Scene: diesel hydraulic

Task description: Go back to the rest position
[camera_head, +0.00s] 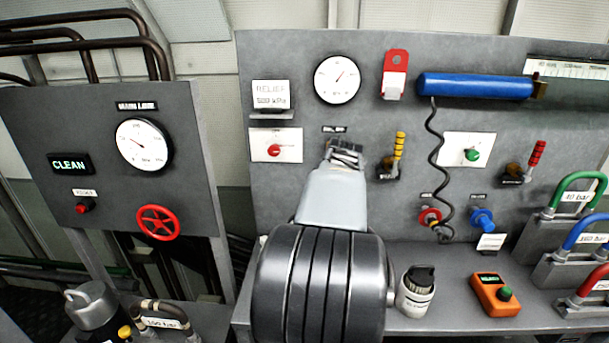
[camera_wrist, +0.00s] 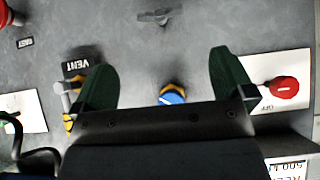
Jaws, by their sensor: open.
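My gripper (camera_wrist: 165,78) is open in the wrist view, its two dark green fingers apart with nothing held between them. A blue and yellow fitting (camera_wrist: 172,95) shows beyond the palm, between the fingers; I cannot tell if anything touches it. In the head view my arm reaches up to the middle of the grey panel (camera_head: 300,70), below the large round gauge (camera_head: 337,80). There my arm mostly hides my gripper and whatever is in front of it.
A red knob on a white plate (camera_head: 283,145) is left of my arm; a yellow-striped lever (camera_head: 398,150) is right. On the shelf stand a small canister (camera_head: 415,297) and an orange box (camera_head: 494,296). A blue cylinder (camera_head: 475,86) hangs upper right.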

